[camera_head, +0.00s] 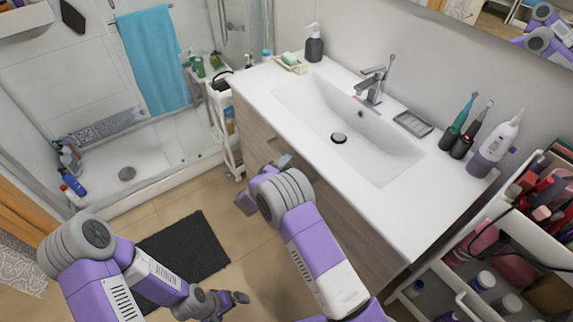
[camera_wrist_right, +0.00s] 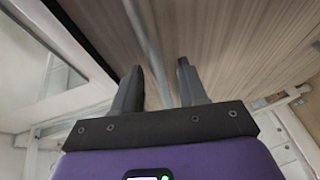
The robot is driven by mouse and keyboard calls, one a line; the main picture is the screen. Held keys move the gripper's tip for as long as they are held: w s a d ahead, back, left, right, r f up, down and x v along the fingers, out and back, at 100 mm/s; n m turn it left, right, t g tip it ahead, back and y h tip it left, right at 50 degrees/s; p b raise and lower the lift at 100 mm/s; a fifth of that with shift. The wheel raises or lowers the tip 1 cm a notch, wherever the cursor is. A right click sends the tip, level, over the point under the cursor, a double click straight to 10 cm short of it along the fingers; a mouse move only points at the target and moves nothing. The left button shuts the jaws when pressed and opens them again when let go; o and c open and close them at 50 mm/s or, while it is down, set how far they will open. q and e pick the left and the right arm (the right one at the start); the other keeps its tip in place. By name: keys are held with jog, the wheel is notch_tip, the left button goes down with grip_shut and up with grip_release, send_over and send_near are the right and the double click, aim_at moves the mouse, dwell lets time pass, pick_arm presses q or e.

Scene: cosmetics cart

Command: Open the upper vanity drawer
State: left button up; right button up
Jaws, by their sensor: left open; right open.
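The vanity has a wood-grain front (camera_head: 258,128) under a white basin top (camera_head: 290,115). Its upper drawer looks shut in the head view, and my right arm covers part of the front. My right gripper (camera_head: 280,163) is at the wood front, just below the counter edge. In the right wrist view, the right gripper (camera_wrist_right: 160,80) is open, with a long grey bar (camera_wrist_right: 147,45), apparently the drawer handle, running between its fingers. I cannot tell whether the fingers touch it. My left gripper (camera_head: 236,299) is open and empty above the floor, away from the vanity.
A white cart (camera_head: 468,300) with cosmetics stands close to the vanity's right end. A narrow white shelf cart (camera_head: 222,125) stands at its left end. Toothbrushes, bottles and a soap dispenser (camera_head: 314,45) stand on the counter. A dark mat (camera_head: 185,250) lies on open floor.

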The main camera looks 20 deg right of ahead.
jog(key=shift+w+d+f, duration=0.15)
jog(key=shift+w+d, duration=0.35)
grip_shut()
